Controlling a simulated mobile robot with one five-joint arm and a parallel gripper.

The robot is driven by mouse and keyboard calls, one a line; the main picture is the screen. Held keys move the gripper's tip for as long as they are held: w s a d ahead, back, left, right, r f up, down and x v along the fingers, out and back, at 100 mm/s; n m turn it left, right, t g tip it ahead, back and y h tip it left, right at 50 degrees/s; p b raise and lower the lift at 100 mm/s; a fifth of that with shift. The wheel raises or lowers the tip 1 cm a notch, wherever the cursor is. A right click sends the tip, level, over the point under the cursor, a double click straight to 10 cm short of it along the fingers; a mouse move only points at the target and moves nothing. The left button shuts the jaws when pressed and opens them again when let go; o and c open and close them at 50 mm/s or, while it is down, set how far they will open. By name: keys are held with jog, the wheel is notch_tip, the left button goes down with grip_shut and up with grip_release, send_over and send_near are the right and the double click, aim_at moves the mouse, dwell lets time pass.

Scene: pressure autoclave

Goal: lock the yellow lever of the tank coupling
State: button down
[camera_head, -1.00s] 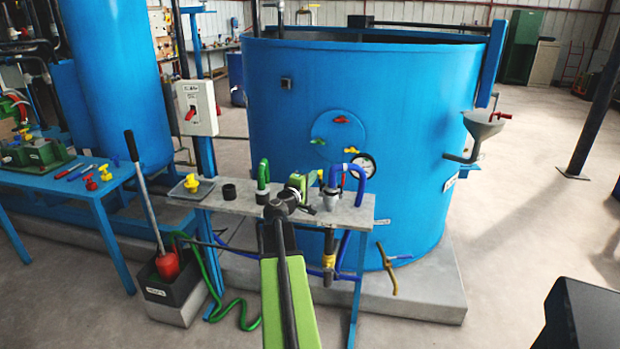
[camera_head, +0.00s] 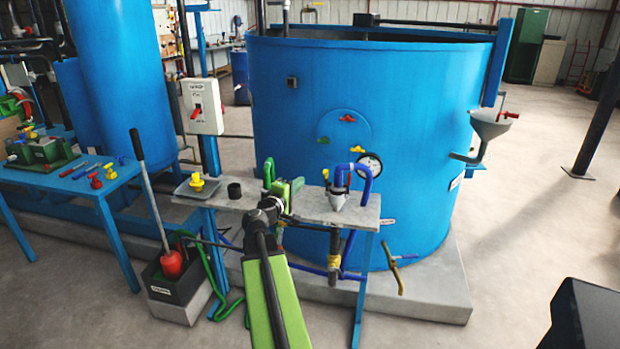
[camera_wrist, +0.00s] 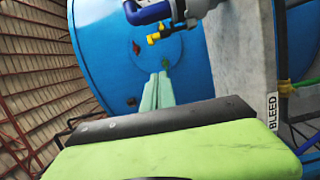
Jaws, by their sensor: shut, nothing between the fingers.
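The tank coupling (camera_head: 338,197) is a grey fitting with a blue hose, standing on the narrow grey bench in front of the blue tank. Its small yellow lever (camera_head: 326,175) shows at its left side in the head view. In the wrist view the coupling (camera_wrist: 196,8) is at the top edge, and the lever (camera_wrist: 160,35) sticks out in front of the tank wall. My gripper (camera_head: 298,184) is over the bench, left of the coupling. In the wrist view its pale fingers (camera_wrist: 157,90) are together and empty, apart from the lever. Whether the fingers touch anything is not clear.
A gauge (camera_head: 369,165) is right of the coupling. A green hose (camera_head: 268,172) stands partly behind my gripper. A black cup (camera_head: 234,190) and a yellow fitting on a tray (camera_head: 196,183) occupy the bench's left end. A BLEED label (camera_wrist: 272,110) marks the bench edge.

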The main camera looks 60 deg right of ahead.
jog(key=shift+a, duration=1.65)
